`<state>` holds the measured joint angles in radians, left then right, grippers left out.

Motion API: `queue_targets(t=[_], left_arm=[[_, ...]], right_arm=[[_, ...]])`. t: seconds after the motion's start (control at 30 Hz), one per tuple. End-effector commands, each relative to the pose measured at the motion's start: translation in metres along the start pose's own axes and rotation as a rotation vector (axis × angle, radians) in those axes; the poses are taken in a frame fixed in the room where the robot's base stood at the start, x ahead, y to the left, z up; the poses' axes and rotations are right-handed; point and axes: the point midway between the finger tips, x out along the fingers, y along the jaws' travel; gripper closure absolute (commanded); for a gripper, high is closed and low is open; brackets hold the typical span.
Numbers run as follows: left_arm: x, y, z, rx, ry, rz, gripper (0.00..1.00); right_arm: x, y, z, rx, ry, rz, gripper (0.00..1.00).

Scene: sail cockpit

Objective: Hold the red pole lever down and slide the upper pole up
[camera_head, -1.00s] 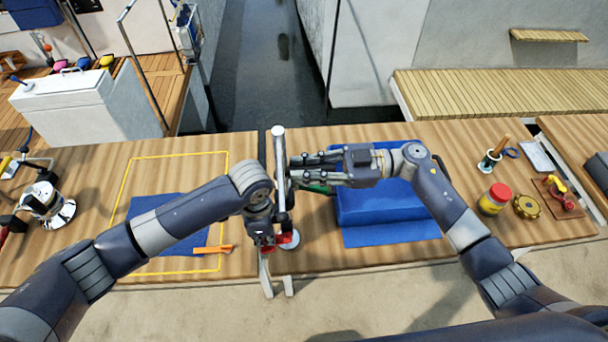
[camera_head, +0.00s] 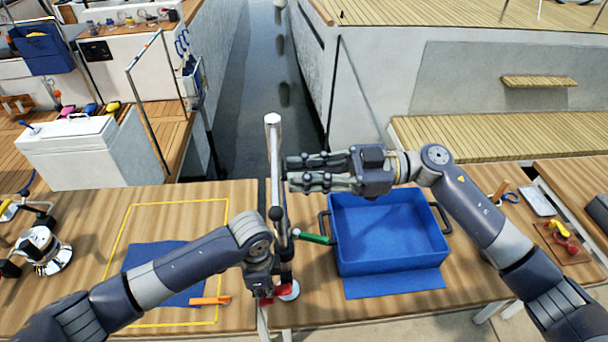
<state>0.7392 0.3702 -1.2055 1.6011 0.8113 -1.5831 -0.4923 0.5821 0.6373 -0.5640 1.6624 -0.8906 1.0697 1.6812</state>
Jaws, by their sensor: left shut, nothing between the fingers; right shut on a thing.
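The upper pole (camera_head: 274,150) is a silver tube standing nearly upright at the table's seam, its capped top well above the table. My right gripper (camera_head: 290,173) is shut on it, though the exact contact is small in the view. Below is a dark collar, and a green-handled lever (camera_head: 315,237) juts right beneath my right gripper. The red pole lever (camera_head: 285,283) is low at the pole's base, partly hidden by my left gripper (camera_head: 264,298). My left gripper is shut with nothing between its fingers, pointing down against or just beside the red part; touch cannot be told.
An open blue bin (camera_head: 385,266) stands right of the pole on a blue mat (camera_head: 394,284). A silver winch (camera_head: 45,250) stands far left. Space above the pole is clear.

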Motion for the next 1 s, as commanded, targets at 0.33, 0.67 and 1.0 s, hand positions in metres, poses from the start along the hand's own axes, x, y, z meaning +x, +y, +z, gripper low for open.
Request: queue_targets(t=[0.33,0.67,1.0], left_arm=[[0.000,0.000,0.001,-0.001,-0.001,0.000,1.00],[0.000,0.000,0.000,-0.001,-0.001,0.001,1.00],[0.000,0.000,0.001,-0.001,-0.002,0.001,1.00]], right_arm=[[-0.001,0.004,-0.009,-0.011,0.012,0.007,0.62],[-0.002,0.002,-0.004,-0.006,0.005,0.004,0.62],[-0.059,0.002,-0.003,-0.005,0.002,0.007,0.62]])
